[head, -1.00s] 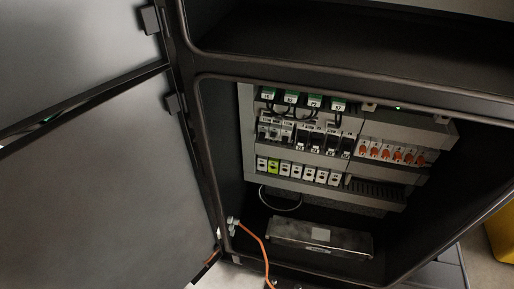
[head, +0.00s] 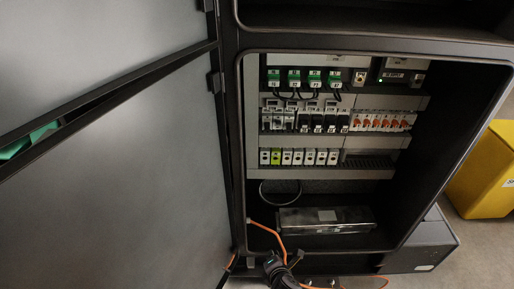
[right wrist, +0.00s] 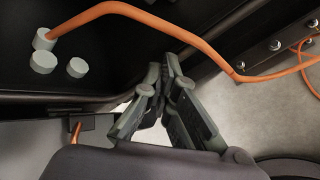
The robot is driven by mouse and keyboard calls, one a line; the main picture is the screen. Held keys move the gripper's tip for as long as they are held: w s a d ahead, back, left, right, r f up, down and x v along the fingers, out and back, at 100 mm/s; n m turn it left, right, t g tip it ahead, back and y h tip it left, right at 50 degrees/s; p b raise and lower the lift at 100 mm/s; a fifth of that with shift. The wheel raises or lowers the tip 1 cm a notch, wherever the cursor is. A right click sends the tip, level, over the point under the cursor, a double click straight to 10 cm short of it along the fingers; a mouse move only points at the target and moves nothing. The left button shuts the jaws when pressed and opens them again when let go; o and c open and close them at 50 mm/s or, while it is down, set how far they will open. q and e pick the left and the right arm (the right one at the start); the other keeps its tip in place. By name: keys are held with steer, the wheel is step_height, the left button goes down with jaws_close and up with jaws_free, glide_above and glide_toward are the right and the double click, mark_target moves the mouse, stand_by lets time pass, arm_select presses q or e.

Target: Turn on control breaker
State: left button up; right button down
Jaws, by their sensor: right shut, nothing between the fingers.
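The open electrical cabinet (head: 242,130) shows in the head view with rows of devices. The middle row has black and white breakers (head: 316,122) and, to their right, several white units with orange parts (head: 383,122). The labels are too small to tell which one is the control breaker. My right gripper (head: 272,262) is low in front of the cabinet's bottom edge, well below the breakers. In the right wrist view its fingers (right wrist: 170,75) are closed together with nothing between them. My left gripper is not in view.
The grey cabinet door (head: 120,170) stands open on the left. An orange cable (head: 266,229) runs near my right gripper, and it crosses the right wrist view (right wrist: 190,42). A metal box (head: 325,225) lies on the cabinet floor. A yellow bin (head: 485,175) stands at the right.

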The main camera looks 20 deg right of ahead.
steer(key=w+r+n+t+h+b, duration=0.1)
steer(key=w+r+n+t, duration=0.1)
steer(key=r, duration=0.9)
steer(key=w+r+n+t+h+b, duration=0.1)
steer(key=w+r+n+t+b, duration=0.1)
steer(key=r, duration=0.9)
steer(key=w+r+n+t+h+b, duration=0.1)
steer(key=w+r+n+t, duration=0.3)
steer(key=r, duration=0.7)
steer(key=shift+w+a+n+h, duration=0.35)
steer(key=shift+w+n, duration=0.4)
steer(key=shift+n, duration=0.45)
steer(key=shift+d, duration=0.1)
steer(key=x, duration=1)
steer(key=shift+r, duration=0.2)
